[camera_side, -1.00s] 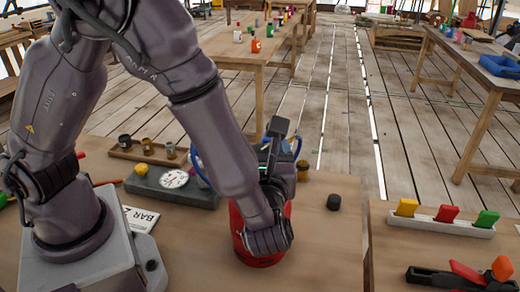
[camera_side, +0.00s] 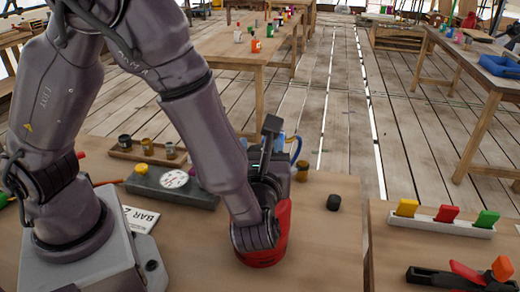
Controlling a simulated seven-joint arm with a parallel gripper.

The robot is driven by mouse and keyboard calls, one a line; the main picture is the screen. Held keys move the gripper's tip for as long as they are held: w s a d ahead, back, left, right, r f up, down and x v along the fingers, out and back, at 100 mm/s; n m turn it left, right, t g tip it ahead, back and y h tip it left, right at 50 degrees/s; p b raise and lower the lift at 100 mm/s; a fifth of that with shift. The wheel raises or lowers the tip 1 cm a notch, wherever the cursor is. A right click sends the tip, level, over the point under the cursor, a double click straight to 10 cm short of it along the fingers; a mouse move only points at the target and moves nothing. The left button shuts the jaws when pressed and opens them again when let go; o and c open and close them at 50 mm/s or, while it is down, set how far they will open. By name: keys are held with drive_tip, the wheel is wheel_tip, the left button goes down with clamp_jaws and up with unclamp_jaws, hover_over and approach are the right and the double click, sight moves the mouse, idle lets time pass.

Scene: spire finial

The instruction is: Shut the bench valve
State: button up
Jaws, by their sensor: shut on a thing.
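My gripper (camera_side: 266,196) is down at the red body. How far the valve is turned cannot be seen.
A grey box with a white dial (camera_side: 174,179) and a wooden tray of small jars (camera_side: 148,153) sit left of the wrist. Blue handles (camera_side: 292,145) show behind. A white rack (camera_side: 440,226) holds coloured tabs on the right bench.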

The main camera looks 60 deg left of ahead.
drive_tip(key=shift+m+t+h, duration=2.5)
drive_tip(key=shift+t+h, duration=0.2)
drive_tip(key=shift+h, duration=0.3)
drive_tip(key=o, duration=0.9)
drive_tip(key=shift+y, duration=0.4)
